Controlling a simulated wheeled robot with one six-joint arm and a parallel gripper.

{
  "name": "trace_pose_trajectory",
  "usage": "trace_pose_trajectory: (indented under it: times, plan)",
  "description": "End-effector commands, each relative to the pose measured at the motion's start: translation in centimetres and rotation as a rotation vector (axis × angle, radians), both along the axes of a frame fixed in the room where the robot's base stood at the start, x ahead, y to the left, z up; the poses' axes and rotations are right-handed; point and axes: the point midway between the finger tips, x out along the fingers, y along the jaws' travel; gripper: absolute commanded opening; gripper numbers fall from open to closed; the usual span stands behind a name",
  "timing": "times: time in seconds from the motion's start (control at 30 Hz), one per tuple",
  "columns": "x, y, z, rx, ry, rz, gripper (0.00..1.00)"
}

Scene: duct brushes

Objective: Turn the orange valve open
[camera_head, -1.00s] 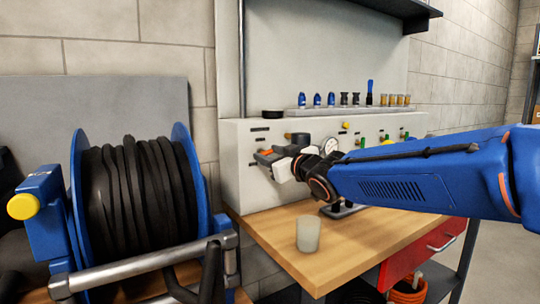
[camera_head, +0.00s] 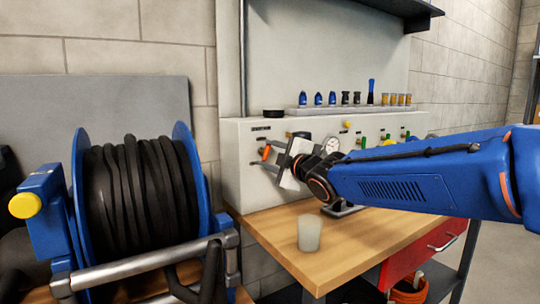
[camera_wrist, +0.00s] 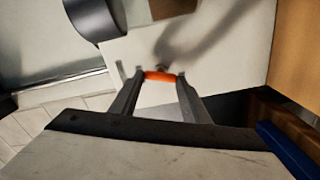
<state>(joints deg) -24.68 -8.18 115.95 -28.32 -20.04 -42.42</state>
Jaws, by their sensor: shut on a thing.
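The orange valve (camera_head: 266,152) is a small orange handle on the front of the pale panel at the left. In the head view it stands tilted, near upright. My gripper (camera_head: 264,157) is at the panel with its fingers around this handle. In the wrist view the orange handle (camera_wrist: 160,76) lies crosswise between the two fingertips, and my gripper (camera_wrist: 161,79) is shut on it. The stem behind the handle is mostly hidden.
A wooden bench (camera_head: 282,242) with a frosted cup (camera_head: 309,233) is below. A round gauge (camera_head: 332,147) and green handles (camera_head: 363,142) are to the right on the panel. A shelf (camera_head: 340,109) holds small bottles. A hose reel (camera_head: 135,190) stands left.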

Motion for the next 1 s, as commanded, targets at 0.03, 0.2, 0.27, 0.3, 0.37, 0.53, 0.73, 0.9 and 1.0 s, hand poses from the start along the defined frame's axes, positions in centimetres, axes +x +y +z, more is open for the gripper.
trace_pose_trajectory:
  times: [0.03,0.2,0.27,0.3,0.37,0.53,0.73,0.9,1.0]
  plan:
    - [-0.01,0.00,-0.16,-0.034,-0.021,0.000,0.20]
    - [-0.02,0.01,-0.23,-0.142,-0.093,0.000,0.20]
    - [-0.02,0.01,-0.26,-0.176,-0.115,0.000,0.20]
    - [-0.02,0.02,-0.27,-0.195,-0.128,0.000,0.20]
    - [-0.02,0.01,-0.29,-0.221,-0.146,0.000,0.20]
    - [-0.02,0.02,-0.33,-0.278,-0.184,0.000,0.20]
    - [-0.03,0.02,-0.36,-0.308,-0.204,0.000,0.20]
    - [-0.03,0.03,-0.38,-0.315,-0.209,0.000,0.20]
    - [-0.03,0.03,-0.38,-0.316,-0.208,0.000,0.20]
